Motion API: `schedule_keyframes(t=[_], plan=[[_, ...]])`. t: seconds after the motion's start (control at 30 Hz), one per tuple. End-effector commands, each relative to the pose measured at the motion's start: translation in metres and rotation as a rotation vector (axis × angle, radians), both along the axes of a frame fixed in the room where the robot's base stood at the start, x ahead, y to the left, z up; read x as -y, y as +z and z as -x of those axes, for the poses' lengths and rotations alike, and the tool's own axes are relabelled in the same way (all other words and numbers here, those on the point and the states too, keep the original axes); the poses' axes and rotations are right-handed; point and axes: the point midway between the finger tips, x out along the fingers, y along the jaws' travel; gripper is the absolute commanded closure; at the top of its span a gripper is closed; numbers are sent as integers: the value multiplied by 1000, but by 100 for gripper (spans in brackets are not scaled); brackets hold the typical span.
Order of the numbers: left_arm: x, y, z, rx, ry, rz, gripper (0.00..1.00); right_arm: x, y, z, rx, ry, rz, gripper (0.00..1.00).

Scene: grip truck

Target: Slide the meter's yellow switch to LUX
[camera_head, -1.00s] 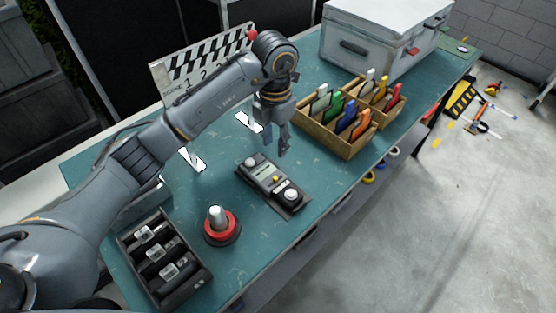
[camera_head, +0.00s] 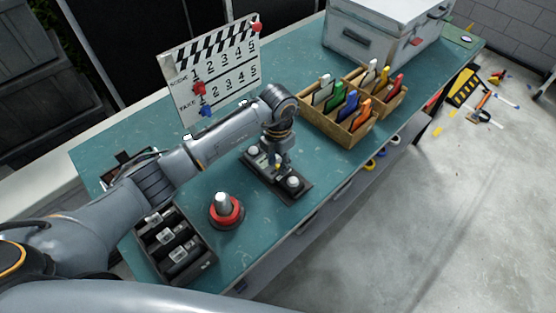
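The meter (camera_head: 262,170) lies on the teal bench, a dark slab with a pale round knob at its far left end and a white dome at its near right end. My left gripper (camera_head: 281,171) points down over the middle of the meter, its fingertips at or just above the face. The gripper covers most of the meter's middle, so the yellow switch and its LUX mark cannot be made out. Whether the fingers touch the switch, and how far apart they are, is too small to tell. My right gripper is not in view.
A red-ringed knob (camera_head: 226,211) and a black tray (camera_head: 205,262) stand left of the meter. A wooden divider box (camera_head: 345,136) with coloured cards stands beyond it. A clapperboard (camera_head: 215,75) and a white case (camera_head: 370,45) are at the back. The bench's front edge is close.

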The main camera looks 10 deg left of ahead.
Motion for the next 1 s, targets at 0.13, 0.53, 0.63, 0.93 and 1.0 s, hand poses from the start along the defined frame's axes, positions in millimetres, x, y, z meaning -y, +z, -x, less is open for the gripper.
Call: schedule_keyframes(t=[0.13,0.53,0.63,0.93,1.0], plan=[[0,0,0,0,0,0,80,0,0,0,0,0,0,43],[-1,1,1,0,0,0,100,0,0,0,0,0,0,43],[-6,1,7,1,1,-2,100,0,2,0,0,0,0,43],[-13,0,19,-2,2,-1,100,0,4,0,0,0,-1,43],[-13,0,19,-2,2,-1,100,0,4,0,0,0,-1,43]])
